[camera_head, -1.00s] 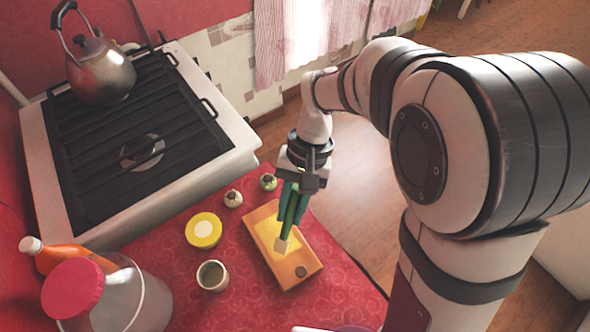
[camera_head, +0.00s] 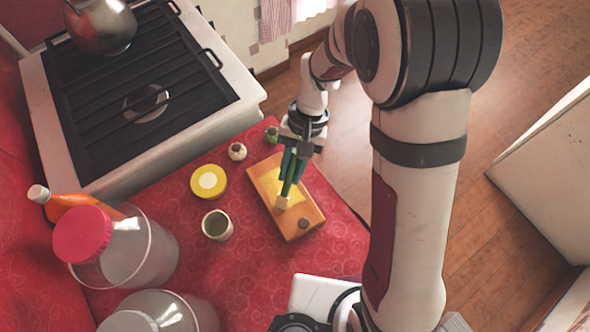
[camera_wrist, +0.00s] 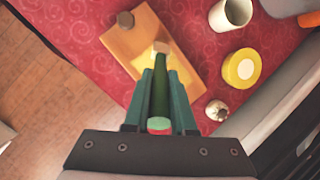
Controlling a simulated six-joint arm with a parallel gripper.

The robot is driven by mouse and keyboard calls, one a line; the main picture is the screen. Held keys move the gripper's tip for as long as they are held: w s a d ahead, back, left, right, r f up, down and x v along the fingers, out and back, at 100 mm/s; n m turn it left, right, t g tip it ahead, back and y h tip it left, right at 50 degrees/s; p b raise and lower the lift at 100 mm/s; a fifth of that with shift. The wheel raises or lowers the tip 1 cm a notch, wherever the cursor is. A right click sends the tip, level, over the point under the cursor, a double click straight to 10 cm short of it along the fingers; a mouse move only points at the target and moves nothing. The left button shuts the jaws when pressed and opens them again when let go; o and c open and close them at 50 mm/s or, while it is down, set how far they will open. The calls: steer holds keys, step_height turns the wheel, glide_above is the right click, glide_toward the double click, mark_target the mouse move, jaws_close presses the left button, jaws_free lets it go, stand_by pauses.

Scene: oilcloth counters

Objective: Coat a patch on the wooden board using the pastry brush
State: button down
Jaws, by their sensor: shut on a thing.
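The wooden board (camera_head: 310,205) lies on the red counter, with a dark round spot near its front end. It also shows in the wrist view (camera_wrist: 122,40). A yellow coated patch (camera_head: 270,181) covers part of its middle. My gripper (camera_head: 289,176) is above the board, its teal fingers shut on the green handle of the pastry brush (camera_wrist: 160,98). The brush points down and its pale bristles (camera_head: 282,203) are at the board's surface, by the patch. I cannot tell for sure whether they touch. The fingers hide part of the handle.
Jars, including a pink-lidded one (camera_head: 82,234), and an orange bottle (camera_head: 75,203) stand farther left. The stove (camera_head: 150,100) is behind.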

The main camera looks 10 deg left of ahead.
steer(key=shift+w+a, duration=1.45)
steer(key=shift+w, duration=0.25)
steer(key=shift+w+a, duration=1.4)
steer(key=shift+w, duration=0.25)
steer(key=shift+s+d, duration=1.75)
steer(key=shift+s, duration=0.3)
steer(key=shift+s+d, duration=1.75)
steer(key=shift+s, duration=0.3)
step_height(320, 180, up, 8)
